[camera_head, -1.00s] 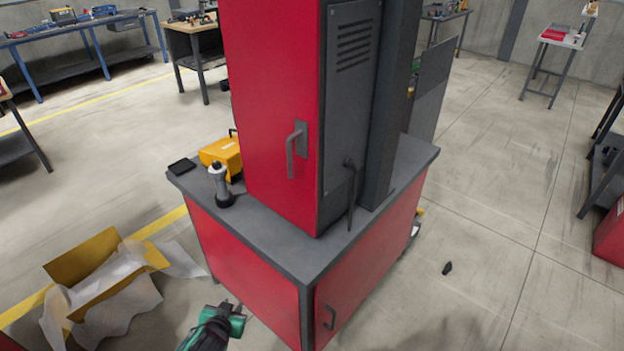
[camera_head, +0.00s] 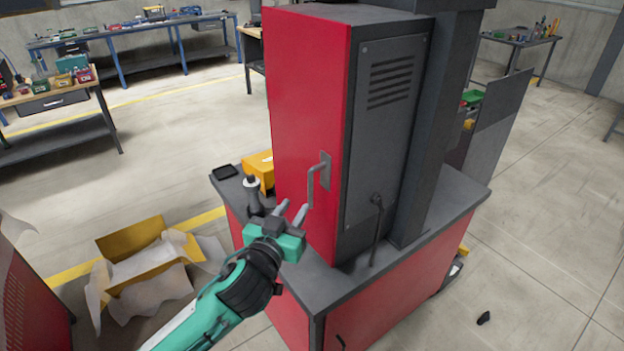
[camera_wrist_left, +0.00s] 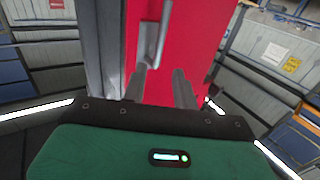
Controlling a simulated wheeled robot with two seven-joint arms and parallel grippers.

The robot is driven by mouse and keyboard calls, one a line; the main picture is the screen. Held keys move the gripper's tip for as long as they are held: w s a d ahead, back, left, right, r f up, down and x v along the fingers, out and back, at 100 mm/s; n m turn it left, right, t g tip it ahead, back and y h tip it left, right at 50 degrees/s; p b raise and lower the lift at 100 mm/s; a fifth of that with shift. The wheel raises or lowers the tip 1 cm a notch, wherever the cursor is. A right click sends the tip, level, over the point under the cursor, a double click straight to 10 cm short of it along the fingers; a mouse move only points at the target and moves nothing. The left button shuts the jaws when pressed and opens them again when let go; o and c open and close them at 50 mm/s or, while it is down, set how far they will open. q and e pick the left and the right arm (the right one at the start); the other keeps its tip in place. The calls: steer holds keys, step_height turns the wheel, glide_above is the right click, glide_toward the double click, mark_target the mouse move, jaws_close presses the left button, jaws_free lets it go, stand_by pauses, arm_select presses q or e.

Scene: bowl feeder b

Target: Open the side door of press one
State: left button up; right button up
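The press (camera_head: 308,95) is a tall cabinet with a red door side and a dark grey vented side, standing on a grey-topped red base. A grey bar handle (camera_head: 317,182) sits near the right edge of the red door, which looks shut. My left gripper (camera_head: 292,210) is open, with its two fingers pointing up at the door just left of and below the handle. In the left wrist view the handle (camera_wrist_left: 152,42) is ahead, beyond the left finger, and the fingers look empty. My right gripper is in neither view.
A dark-and-silver bottle-like tool (camera_head: 253,195), a yellow box (camera_head: 261,170) and a small black tray (camera_head: 225,172) stand on the base's left side. An open cardboard box (camera_head: 150,270) lies on the floor at left.

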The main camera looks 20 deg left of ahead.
mark_target(309, 185)
arm_select(q)
steer(key=w+p, duration=0.1)
steer(key=w, duration=0.2)
steer(key=w+p, duration=0.1)
steer(key=w, duration=0.2)
steer(key=w+p, duration=0.1)
steer(key=w, duration=0.2)
steer(key=shift+d+r, duration=0.1)
steer(key=shift+d, duration=0.3)
steer(key=shift+w, duration=0.7)
jaws_close()
